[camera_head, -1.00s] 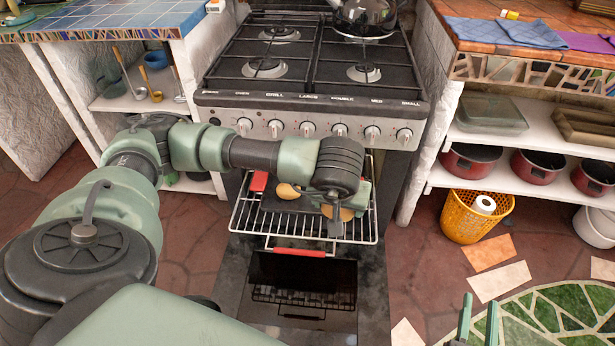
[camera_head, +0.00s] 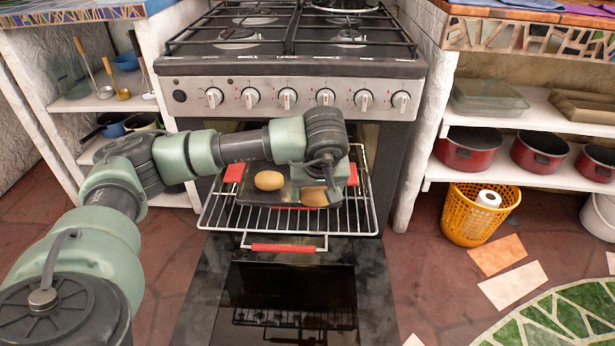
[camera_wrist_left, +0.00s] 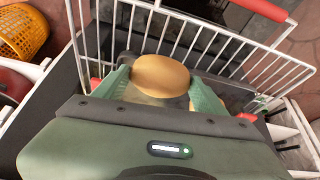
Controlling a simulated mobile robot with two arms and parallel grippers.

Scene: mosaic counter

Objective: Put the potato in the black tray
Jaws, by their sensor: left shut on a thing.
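The black tray (camera_head: 290,172), with red ends, lies on the pulled-out oven rack (camera_head: 215,215). One tan potato (camera_head: 269,180) lies on the left part of the tray. My left gripper (camera_head: 328,193) is low over the right part of the tray. It is shut on another potato (camera_head: 314,196), partly hidden by the gripper in the head view. In the left wrist view this potato (camera_wrist_left: 161,75) sits between the two green fingers. Whether it touches the tray I cannot tell. My right gripper is out of view.
The stove (camera_head: 290,90) stands above the rack, and its open oven door (camera_head: 290,290) lies below. Shelves with red pots (camera_head: 468,152) and a yellow basket (camera_head: 475,213) are on the right. Shelves with ladles (camera_head: 122,92) are on the left.

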